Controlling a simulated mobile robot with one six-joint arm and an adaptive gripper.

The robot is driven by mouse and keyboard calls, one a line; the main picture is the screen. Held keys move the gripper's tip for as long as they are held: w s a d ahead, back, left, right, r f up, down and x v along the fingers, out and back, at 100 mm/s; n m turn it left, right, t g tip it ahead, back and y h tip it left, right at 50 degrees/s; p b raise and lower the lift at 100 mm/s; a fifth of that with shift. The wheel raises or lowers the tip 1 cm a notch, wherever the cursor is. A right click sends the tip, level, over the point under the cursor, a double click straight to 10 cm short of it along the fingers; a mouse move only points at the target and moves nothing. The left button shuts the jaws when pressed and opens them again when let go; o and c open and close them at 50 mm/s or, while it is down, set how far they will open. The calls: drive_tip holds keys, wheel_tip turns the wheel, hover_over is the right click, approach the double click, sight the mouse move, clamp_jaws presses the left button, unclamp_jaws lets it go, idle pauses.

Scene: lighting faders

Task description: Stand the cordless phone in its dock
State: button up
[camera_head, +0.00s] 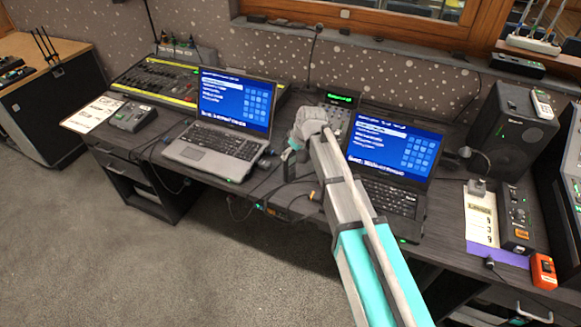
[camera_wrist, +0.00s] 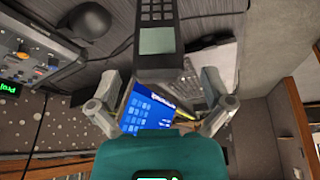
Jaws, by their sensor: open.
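A dark handset with a keypad and grey screen (camera_wrist: 158,40), which looks like the cordless phone, shows at the top centre of the wrist view. My gripper (camera_wrist: 160,85) is open, its fingers apart on either side of the handset's lower end; contact cannot be told. A small grey piece (camera_head: 478,187), possibly the dock, stands on a card at the right. A pale handset-like object (camera_head: 541,104) is on the speaker.
The left laptop (camera_head: 212,150) and right laptop (camera_head: 390,195) flank my arm. A black speaker (camera_head: 505,130), a black box (camera_head: 517,218) and an orange device (camera_head: 543,271) crowd the right. A lighting console (camera_head: 160,80) stands at the left. Cables run along the desk's front.

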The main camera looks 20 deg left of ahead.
sight(290, 158)
drive_tip(key=shift+b+x, duration=2.15)
drive_tip(key=shift+x, duration=0.35)
drive_tip(key=shift+d, duration=0.1)
drive_tip(key=c, duration=1)
